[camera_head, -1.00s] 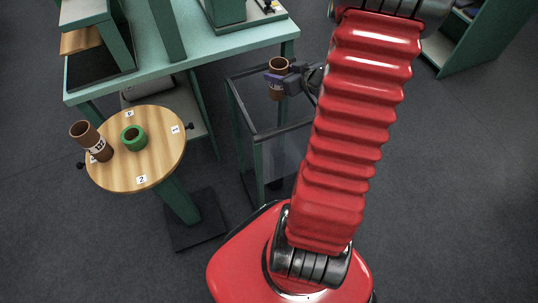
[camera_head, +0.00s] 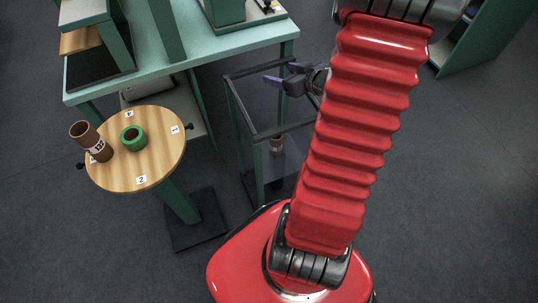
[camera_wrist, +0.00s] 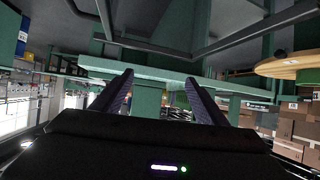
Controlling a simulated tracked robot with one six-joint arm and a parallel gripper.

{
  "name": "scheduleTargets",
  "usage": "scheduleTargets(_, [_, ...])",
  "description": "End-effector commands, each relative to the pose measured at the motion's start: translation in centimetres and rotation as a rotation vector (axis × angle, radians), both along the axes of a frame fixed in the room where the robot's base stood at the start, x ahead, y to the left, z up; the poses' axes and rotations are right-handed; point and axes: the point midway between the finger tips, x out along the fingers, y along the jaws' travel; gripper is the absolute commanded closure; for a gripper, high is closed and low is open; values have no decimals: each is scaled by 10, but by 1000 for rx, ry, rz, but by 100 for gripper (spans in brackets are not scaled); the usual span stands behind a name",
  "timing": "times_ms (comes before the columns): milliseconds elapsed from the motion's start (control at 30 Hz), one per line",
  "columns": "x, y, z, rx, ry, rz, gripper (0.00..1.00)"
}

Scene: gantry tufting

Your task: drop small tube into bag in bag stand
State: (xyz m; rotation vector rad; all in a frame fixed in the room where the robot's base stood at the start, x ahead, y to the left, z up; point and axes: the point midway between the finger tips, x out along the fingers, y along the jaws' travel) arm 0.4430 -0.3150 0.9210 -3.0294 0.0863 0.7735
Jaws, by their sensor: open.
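The small brown tube (camera_head: 276,146) is inside the clear bag (camera_head: 278,166) hanging in the dark bag stand (camera_head: 232,104), seen through the bag's wall in the head view. My gripper (camera_head: 270,80) is open and empty above the stand's frame, with the tube below it. In the wrist view my two dark fingers (camera_wrist: 157,92) stand apart with nothing between them. Whether the tube rests on the bag's bottom I cannot tell.
A green table (camera_head: 190,45) stands behind the bag stand. A green shelf (camera_head: 480,45) is at the back right. Open floor lies at the right.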

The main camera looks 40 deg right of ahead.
Motion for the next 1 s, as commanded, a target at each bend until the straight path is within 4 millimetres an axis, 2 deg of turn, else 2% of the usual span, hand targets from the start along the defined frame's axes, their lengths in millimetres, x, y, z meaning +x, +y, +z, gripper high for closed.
scheduleTargets(700, [-86, 4, 46, -2, 0, -4, 33])
scheduleTargets(1000, [-104, 6, 56, 0, 0, -2, 33])
